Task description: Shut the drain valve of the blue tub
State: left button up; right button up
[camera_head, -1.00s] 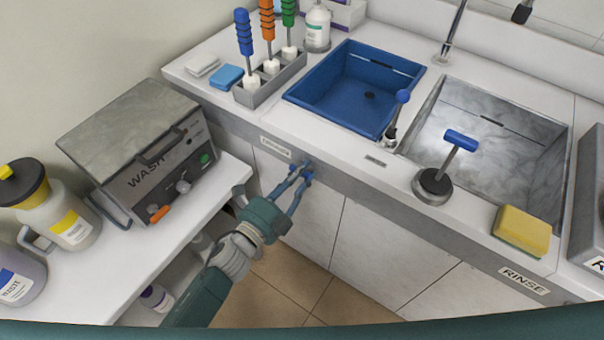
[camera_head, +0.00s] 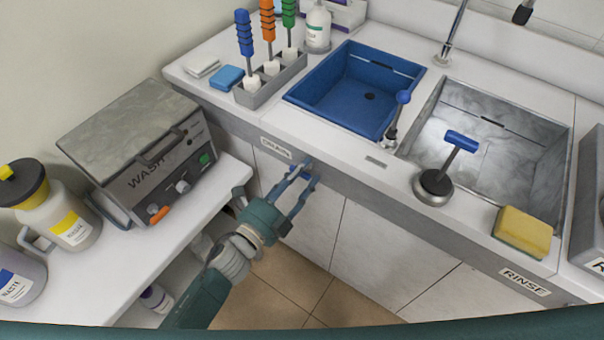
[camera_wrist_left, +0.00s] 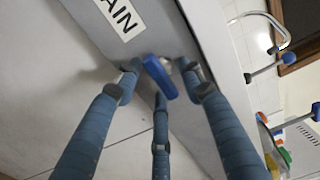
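The drain valve (camera_head: 306,174) sits on the counter's grey front panel below the blue tub (camera_head: 366,88), beside the DRAIN label (camera_head: 275,147). Its small blue handle (camera_wrist_left: 160,77) shows clearly in the left wrist view and lies roughly along the panel's length. My left gripper (camera_head: 302,178) is at the valve, with its fingers spread around the handle. In the left wrist view, the gripper (camera_wrist_left: 160,82) shows gaps between the fingertips and the handle. My right gripper is not in view.
A metal basin (camera_head: 553,190) is right of the tub. A blue-knobbed lever (camera_head: 402,98) and a blue-handled plunger (camera_head: 434,185) stand near it. A yellow sponge (camera_head: 522,232) lies at the front edge. The WASH machine (camera_head: 150,150) stands on the left bench.

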pick_arm(q)
jog(key=v, duration=1.2)
jog(key=s+a+f+n+g+y, duration=0.2)
jog(key=a+f+n+y, duration=0.15)
jog(key=f, duration=0.65)
jog(key=s+a+f+n+g+y, duration=0.15)
jog(key=a+f+n, duration=0.35)
jog(key=f, duration=0.5)
jog(key=s+a+f+n+g+y, duration=0.1)
jog(key=s+a+f+n+y, duration=0.2)
jog(key=f, duration=0.7)
jog(key=s+a+f+n+g+y, duration=0.1)
jog(key=s+a+f+n+g, duration=0.1)
jog(key=s+f, duration=0.4)
jog(key=s+a+f+n+g, duration=0.2)
jog(key=s+f+n+g, duration=0.2)
jog(key=s, duration=0.9)
jog(key=s+a+f+n+g+y, duration=0.1)
jog(key=s+a+f+n+g, duration=0.1)
jog(key=s+f+n, duration=0.3)
jog(key=s+f+g, duration=0.1)
jog(key=s+f, duration=0.3)
jog(key=s, duration=0.1)
jog(key=shift+f+y, duration=0.3)
jog(key=shift+f, duration=0.1)
